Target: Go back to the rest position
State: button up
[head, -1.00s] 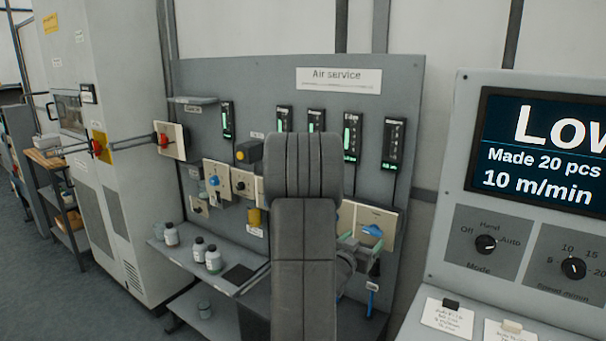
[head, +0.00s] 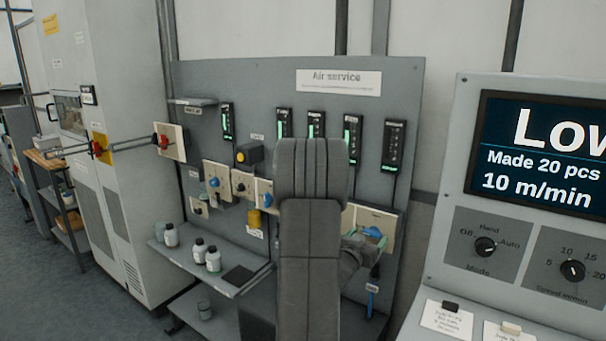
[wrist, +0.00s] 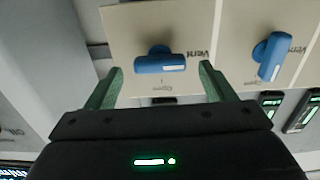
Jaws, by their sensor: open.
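My gripper (wrist: 162,85) shows in the wrist view with its two green fingers spread apart and nothing between them. Beyond the fingertips is a blue valve handle (wrist: 160,61) on a cream plate (wrist: 130,25); its handle lies crosswise in the picture, and I see a gap between it and the fingers. A second blue handle (wrist: 270,56) sits on the plate to the right, tilted.
The Air service panel (head: 235,85) carries several gauges and valve plates. A shelf (head: 195,262) with white bottles (head: 171,236) juts out at its lower left. A control console (head: 470,90) stands close on the right, and a tall cabinet (head: 120,190) on the left.

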jog(key=shift+x, duration=1.05)
jog(key=shift+w+m, duration=0.1)
jog(key=shift+m, duration=0.2)
jog(key=shift+r+m+p, duration=0.1)
jog(key=shift+m+p, duration=0.2)
jog(key=shift+m, duration=0.5)
jog(key=m+p, duration=0.1)
jog(key=m, duration=0.2)
jog(key=shift+m+p, duration=0.3)
jog(key=shift+p, duration=0.1)
jog(key=s+a+n+y+b, duration=0.1)
jog(key=s+a+y, duration=0.1)
jog(key=s+a, duration=0.3)
jog(key=s+a+f+n+y+b, duration=0.1)
jog(key=s+a, duration=0.4)
jog(key=s, duration=0.5)
jog(key=shift+s+f+n+g+y+b, duration=0.15)
jog(key=shift+n+g+y+b, duration=0.15)
jog(key=shift+n+y+b, duration=0.2)
